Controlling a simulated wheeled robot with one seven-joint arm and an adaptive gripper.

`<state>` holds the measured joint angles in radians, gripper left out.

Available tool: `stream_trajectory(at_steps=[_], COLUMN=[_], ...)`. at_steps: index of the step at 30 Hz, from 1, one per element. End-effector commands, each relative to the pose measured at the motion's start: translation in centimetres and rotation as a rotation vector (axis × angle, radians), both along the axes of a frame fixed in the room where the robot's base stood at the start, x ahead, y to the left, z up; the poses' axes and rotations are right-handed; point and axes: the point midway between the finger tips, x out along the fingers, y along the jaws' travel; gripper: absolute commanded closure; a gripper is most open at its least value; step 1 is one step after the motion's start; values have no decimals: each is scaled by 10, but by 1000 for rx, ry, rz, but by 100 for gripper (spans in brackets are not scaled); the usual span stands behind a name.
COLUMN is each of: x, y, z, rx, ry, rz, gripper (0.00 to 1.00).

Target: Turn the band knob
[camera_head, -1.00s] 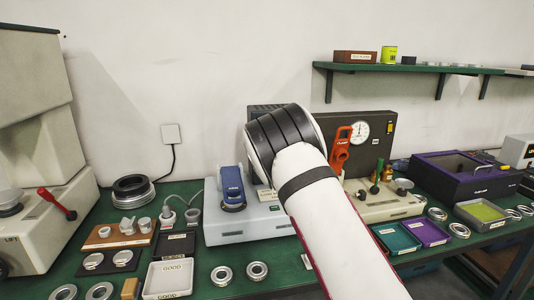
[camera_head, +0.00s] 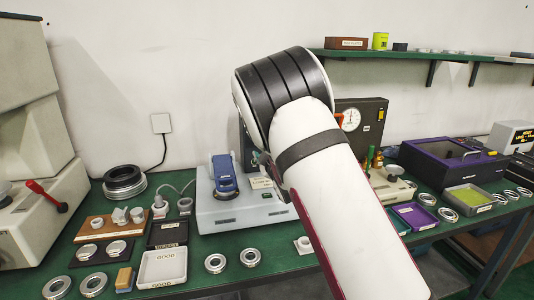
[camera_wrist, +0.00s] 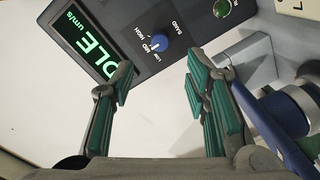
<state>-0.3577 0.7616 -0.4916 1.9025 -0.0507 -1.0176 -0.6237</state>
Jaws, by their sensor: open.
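The band knob (camera_wrist: 157,43) is a small blue dial with a white pointer, seen in the wrist view on a dark panel (camera_wrist: 185,20). Labels LOW, MID, HIGH and BAND surround it. My gripper (camera_wrist: 162,78) is open, with green-padded fingers apart on either side below the knob in the picture. Nothing is between the fingers and neither visibly touches the knob. In the head view my arm hides the gripper and the knob.
On the panel are a lit green display (camera_wrist: 90,40) and a green button (camera_wrist: 221,8). A grey machine base (camera_head: 240,210) with a blue part (camera_head: 223,175) stands on the green bench. Trays, rings and a purple box (camera_head: 455,165) lie around it.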

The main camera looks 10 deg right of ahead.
Motion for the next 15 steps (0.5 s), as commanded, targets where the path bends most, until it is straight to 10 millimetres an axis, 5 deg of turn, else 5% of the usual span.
stream_trajectory(at_steps=[6, 15], x=[-20, -23], y=[-1, -1], z=[0, 0], rx=[-1, -1], ry=[1, 0], rz=[0, 0], gripper=[57, 57])
